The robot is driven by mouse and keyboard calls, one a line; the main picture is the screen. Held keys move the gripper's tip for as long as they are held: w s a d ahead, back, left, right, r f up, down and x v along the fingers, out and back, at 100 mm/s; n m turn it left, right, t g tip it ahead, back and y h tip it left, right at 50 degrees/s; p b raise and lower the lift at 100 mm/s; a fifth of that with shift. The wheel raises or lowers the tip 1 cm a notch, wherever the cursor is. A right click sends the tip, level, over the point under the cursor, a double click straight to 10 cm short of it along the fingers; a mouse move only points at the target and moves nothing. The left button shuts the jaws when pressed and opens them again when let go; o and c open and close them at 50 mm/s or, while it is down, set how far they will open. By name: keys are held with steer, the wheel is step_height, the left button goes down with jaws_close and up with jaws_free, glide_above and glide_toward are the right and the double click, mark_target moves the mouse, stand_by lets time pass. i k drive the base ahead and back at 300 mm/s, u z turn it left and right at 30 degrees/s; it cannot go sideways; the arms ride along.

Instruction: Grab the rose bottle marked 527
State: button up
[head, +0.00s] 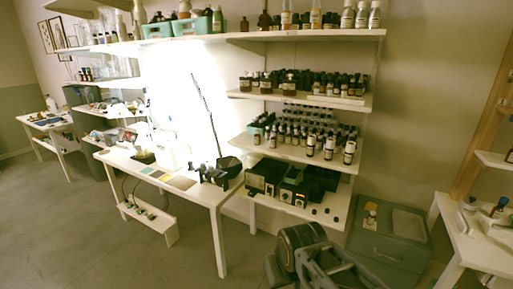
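Several small bottles stand in rows on the wall shelves. Dark bottles with white labels (330,147) stand at the front of the third shelf down, with smaller ones behind them. Brown and dark bottles (290,82) stand on the second shelf, and larger ones (362,15) stand on the top shelf. The labels are too small to read, so I cannot tell which is rose 527. My gripper (335,268) seems to be the dark shape at the bottom edge, low in front of the shelves and away from the bottles. Its fingers are not clear.
A white table (205,193) with small dark items stands left of the shelves. A grey cabinet (385,252) with a bottle on top stands at lower right, and another white table (480,250) at the right edge. Open floor (80,230) lies at left.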

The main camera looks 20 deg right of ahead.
mark_target(273, 139)
steer(key=u, duration=0.65)
steer(key=i, duration=1.35)
steer(key=z, duration=0.25)
